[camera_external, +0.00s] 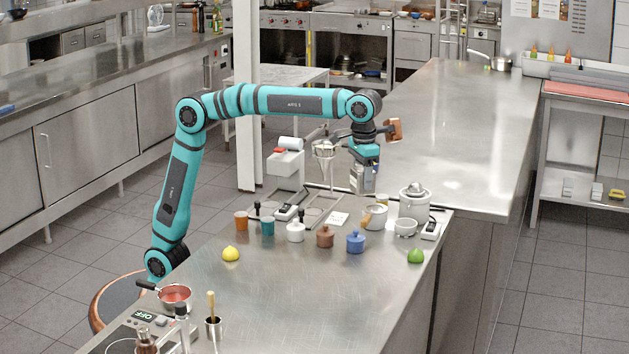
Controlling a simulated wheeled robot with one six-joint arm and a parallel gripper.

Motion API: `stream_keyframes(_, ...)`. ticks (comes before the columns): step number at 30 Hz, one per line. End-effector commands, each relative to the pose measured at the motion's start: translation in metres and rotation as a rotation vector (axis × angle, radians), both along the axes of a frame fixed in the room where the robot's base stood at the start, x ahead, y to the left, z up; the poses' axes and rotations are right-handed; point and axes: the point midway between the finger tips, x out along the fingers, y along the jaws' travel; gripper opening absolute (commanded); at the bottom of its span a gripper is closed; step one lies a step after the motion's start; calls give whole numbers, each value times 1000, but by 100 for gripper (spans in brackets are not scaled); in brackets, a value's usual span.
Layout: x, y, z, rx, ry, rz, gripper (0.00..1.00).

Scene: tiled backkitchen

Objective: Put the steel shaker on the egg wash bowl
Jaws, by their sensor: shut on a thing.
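My gripper (362,188) points down above the right back part of the near counter. It is shut on a grey metallic thing, which I take to be the steel shaker; the fingers cover most of it and its outline blends with them. The egg wash bowl (377,220) is a small pale bowl with a wooden brush handle leaning out of its left side. It stands on the counter below my gripper, slightly to the right in the picture. A clear gap shows between gripper and bowl.
A white juicer (413,202) and a small white bowl (405,228) stand right of the egg wash bowl. A blue pot (355,242), a brown pot (324,237) and a white pot (295,231) stand left. A lime (415,256) lies in front. The counter's middle is clear.

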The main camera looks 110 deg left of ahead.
Motion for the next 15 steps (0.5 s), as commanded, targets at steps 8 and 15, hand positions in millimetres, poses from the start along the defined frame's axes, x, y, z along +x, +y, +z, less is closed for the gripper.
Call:
stream_keyframes(8,-1,107,6,0,0,176,26)
stream_keyframes(15,-15,196,10,1,1,324,26)
